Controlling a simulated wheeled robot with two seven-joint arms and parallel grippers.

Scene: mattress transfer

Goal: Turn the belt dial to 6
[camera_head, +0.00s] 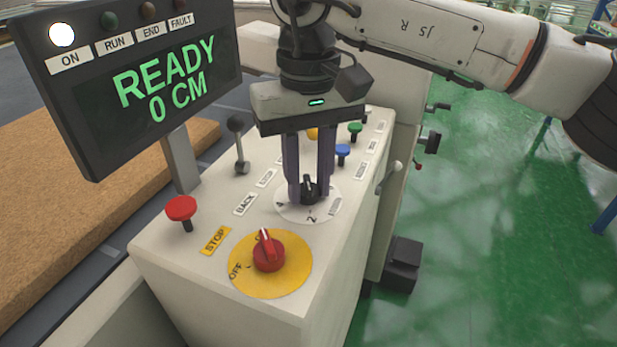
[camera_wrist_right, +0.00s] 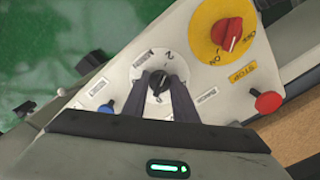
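The belt dial is a black knob (camera_head: 309,188) on a white disc (camera_head: 294,212) on top of the beige control box. A 2 shows at the disc's front edge and a 4 at its left. My right gripper (camera_head: 309,198) points down over the dial, its two dark fingers on either side of the knob with a gap between them. The knob also shows between the fingertips in the right wrist view (camera_wrist_right: 159,86). Its exact pointer setting and any finger contact are hard to make out. My left gripper is not in view.
A red rotary switch (camera_head: 269,255) on a yellow disc and a red stop button (camera_head: 181,208) stand nearby. A black lever (camera_head: 237,145) and blue button (camera_head: 343,151) are behind. The screen (camera_head: 140,80) reads READY, 0 CM. A brown mattress (camera_head: 70,190) lies left.

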